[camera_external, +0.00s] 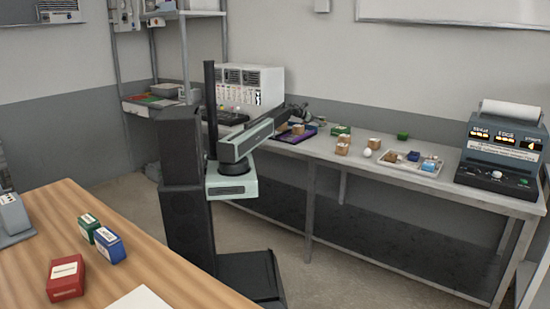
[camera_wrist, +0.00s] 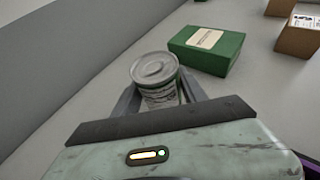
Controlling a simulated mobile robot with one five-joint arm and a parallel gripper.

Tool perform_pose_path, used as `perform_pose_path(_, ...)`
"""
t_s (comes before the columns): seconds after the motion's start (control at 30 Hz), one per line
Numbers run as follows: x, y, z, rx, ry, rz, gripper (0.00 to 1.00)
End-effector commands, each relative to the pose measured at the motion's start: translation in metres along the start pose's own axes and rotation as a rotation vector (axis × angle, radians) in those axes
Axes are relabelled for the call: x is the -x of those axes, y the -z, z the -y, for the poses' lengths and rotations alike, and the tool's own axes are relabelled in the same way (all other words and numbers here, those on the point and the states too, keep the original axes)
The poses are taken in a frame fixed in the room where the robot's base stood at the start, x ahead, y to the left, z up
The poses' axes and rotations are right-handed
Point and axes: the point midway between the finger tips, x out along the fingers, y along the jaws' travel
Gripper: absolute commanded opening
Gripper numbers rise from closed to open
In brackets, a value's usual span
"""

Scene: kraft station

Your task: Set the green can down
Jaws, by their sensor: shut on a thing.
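The can (camera_wrist: 157,84) stands between the two fingers of my gripper (camera_wrist: 160,94) in the wrist view. It has a grey metal lid and a pale printed label, with little green showing. My gripper is shut on its sides. The can looks roughly upright, lid toward the camera. I cannot tell whether its base touches the grey bench (camera_external: 400,188). In the external view my gripper (camera_external: 301,115) is over the back part of the bench, and the can is too small or hidden to make out clearly.
A green box (camera_wrist: 207,50) lies just right of the can; it also shows in the external view (camera_external: 341,130). Brown boxes (camera_external: 343,145), a white ball (camera_external: 367,153) and a tray (camera_external: 398,168) are farther right. A purple tray (camera_external: 296,136) is near my gripper. Bare bench lies beyond the can.

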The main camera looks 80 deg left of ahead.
Motion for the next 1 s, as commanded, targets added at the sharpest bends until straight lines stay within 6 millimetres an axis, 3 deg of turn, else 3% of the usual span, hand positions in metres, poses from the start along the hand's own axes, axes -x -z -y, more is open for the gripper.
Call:
perform_pose_path(0.4,-0.004,0.011,0.0,0.0,0.0,-0.001,0.0)
perform_pose_path(0.43,-0.004,0.011,0.0,-0.001,0.001,-0.002,0.53)
perform_pose_path(0.5,-0.004,0.011,0.001,-0.001,0.001,-0.002,0.72)
perform_pose_path(0.87,-0.002,0.008,0.002,-0.001,0.003,-0.005,0.72)
perform_pose_path(1.0,0.013,-0.004,0.002,0.0,0.001,-0.004,0.72)
